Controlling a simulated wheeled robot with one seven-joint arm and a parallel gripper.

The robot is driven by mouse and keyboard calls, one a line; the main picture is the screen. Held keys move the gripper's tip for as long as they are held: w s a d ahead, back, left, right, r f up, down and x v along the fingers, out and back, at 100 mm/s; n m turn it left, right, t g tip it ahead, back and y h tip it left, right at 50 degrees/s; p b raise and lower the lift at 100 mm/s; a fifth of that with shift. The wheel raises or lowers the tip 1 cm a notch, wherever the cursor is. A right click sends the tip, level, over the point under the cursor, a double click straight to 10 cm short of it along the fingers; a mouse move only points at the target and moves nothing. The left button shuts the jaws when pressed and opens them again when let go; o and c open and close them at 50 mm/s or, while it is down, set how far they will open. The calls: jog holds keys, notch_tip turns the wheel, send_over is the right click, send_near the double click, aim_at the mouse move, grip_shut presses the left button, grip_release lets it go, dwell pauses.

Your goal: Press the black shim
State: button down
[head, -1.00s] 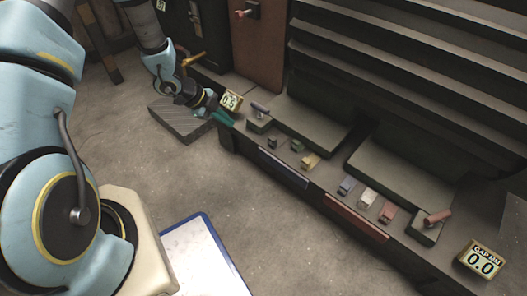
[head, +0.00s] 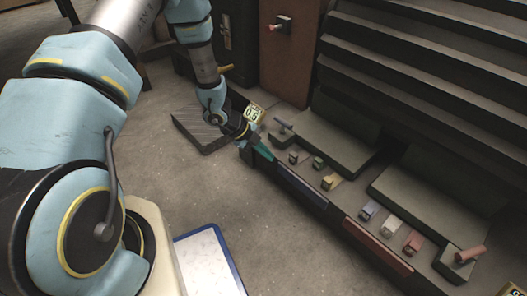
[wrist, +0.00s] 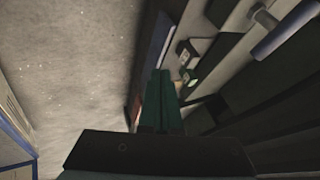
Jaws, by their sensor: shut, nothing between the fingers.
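A row of small shim blocks sits on the ledge. The darkest, at the left end of the row, looks like the black shim (head: 293,158); its colour is hard to tell. A green block (head: 318,163) and a tan block (head: 328,183) sit to its right. My gripper (head: 264,149) has teal fingers pressed together, empty, over the ledge's left end. Its tips are left of the dark block, apparently apart from it. In the wrist view the shut fingers (wrist: 160,88) point up the picture, with small dark blocks just right of their tips.
Blue (head: 368,211), white (head: 391,228) and red (head: 412,242) blocks sit further right. A grey peg (head: 283,124) and a reddish peg (head: 470,254) stand at the ends.

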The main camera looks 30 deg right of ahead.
aim_at(293, 164)
jog(key=d+f, duration=0.1)
jog(key=d, duration=0.1)
jog(key=d+f+b, duration=0.1)
jog(key=d, duration=0.1)
jog(key=d+f+b, duration=0.1)
jog(key=d+f, duration=0.1)
jog(key=shift+d, duration=0.25)
